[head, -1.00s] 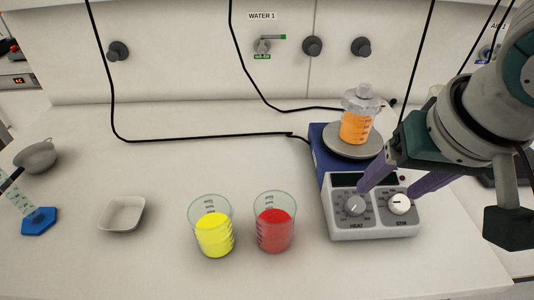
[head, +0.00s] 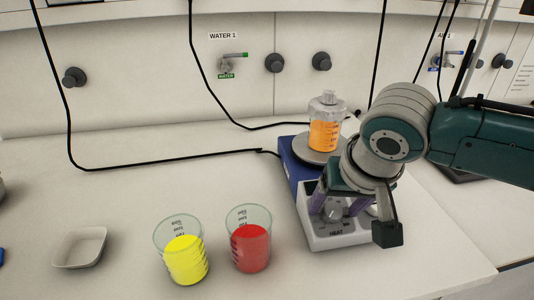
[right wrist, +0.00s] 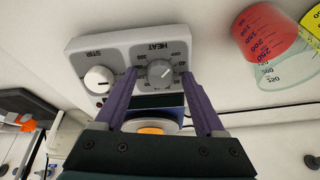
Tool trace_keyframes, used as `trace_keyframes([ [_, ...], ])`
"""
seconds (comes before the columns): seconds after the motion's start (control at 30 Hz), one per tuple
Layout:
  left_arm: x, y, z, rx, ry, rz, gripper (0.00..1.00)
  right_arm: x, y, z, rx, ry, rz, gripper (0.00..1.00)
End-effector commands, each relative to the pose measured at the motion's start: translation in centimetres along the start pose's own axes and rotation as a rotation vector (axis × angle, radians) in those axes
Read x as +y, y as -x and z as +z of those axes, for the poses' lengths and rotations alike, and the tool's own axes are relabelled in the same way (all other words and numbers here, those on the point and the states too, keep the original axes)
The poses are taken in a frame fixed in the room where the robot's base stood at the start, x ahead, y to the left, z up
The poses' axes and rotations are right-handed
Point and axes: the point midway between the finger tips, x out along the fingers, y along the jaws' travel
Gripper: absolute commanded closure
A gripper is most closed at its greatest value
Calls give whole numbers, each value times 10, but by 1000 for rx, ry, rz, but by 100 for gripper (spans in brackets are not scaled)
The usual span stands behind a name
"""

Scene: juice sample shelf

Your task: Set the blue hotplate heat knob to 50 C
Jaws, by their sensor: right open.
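The blue hotplate (head: 289,165) stands right of centre in the head view, with a pale front panel. Its grey HEAT knob (head: 333,209) shows on the panel, and in the right wrist view the knob (right wrist: 160,73) with its pointer and number scale is clear. My right gripper (head: 338,203) is open, its purple fingers on either side of the HEAT knob. In the right wrist view the fingertips (right wrist: 162,76) flank the knob with small gaps. The white STIR knob (right wrist: 99,79) is beside it, mostly hidden in the head view. My left gripper is out of view.
A capped bottle of orange liquid (head: 324,135) stands on the hotplate's round plate. Beakers of yellow (head: 186,260) and red (head: 250,248) stand left of the hotplate. A white dish (head: 80,248) is farther left. A black cable (head: 180,163) runs along the back.

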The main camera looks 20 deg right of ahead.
Motion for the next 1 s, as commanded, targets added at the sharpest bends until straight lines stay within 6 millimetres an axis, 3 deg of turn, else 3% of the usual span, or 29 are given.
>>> trace_keyframes([
  [0.2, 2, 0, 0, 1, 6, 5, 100, 0, 0, 0, 0, 1, 0, 29],
  [0.83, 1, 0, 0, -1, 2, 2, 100, 0, 0, 0, -1, 1, 1, 100],
  [1.0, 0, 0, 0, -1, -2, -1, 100, 0, 0, 0, -1, 0, 1, 100],
])
